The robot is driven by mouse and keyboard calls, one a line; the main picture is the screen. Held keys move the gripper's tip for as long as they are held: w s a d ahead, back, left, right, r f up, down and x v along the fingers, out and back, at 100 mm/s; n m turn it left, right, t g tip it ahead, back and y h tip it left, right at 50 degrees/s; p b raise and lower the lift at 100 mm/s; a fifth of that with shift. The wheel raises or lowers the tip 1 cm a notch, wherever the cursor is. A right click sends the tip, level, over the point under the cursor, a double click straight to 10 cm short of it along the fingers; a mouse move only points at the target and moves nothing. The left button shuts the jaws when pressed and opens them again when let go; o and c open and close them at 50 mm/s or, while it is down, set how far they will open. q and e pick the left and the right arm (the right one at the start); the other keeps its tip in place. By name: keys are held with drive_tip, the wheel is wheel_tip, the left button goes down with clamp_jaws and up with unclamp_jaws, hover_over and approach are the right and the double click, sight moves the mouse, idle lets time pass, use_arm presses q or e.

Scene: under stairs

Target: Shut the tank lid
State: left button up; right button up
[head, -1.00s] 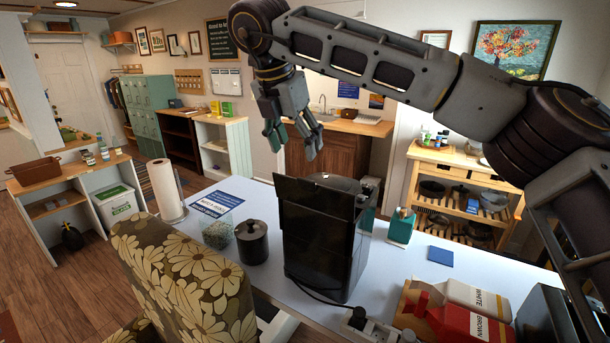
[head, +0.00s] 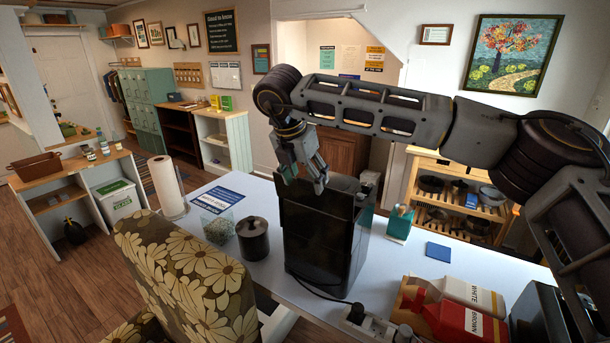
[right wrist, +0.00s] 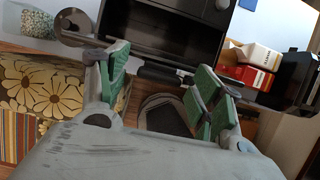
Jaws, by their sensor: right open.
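The tank belongs to a tall black glossy machine (head: 335,245) on the white table in the head view. Its dark lid (head: 310,205) seems to stand up along the near side. In the right wrist view the machine's dark top (right wrist: 165,35) looks open, and a dark edge, likely the lid's (right wrist: 165,75), runs between the fingertips. My right gripper (head: 303,182) is open and empty, pointing down at the lid's upper edge. It also shows in the right wrist view (right wrist: 160,70). I cannot tell whether it touches the lid. My left gripper is out of view.
A dark lidded jar (head: 252,240) and a glass container (head: 217,228) stand left of the machine. A teal holder (head: 400,224) and carton packs (head: 465,312) are to its right. A floral chair (head: 190,270) is at the near left. A cord runs by the machine's base.

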drive_tip(key=shift+c, duration=0.3)
drive_tip(key=c, duration=1.4)
drive_tip(key=shift+w+d+r+b, duration=0.25)
drive_tip(key=shift+w+d+b, duration=0.2)
drive_tip(key=shift+b, duration=0.35)
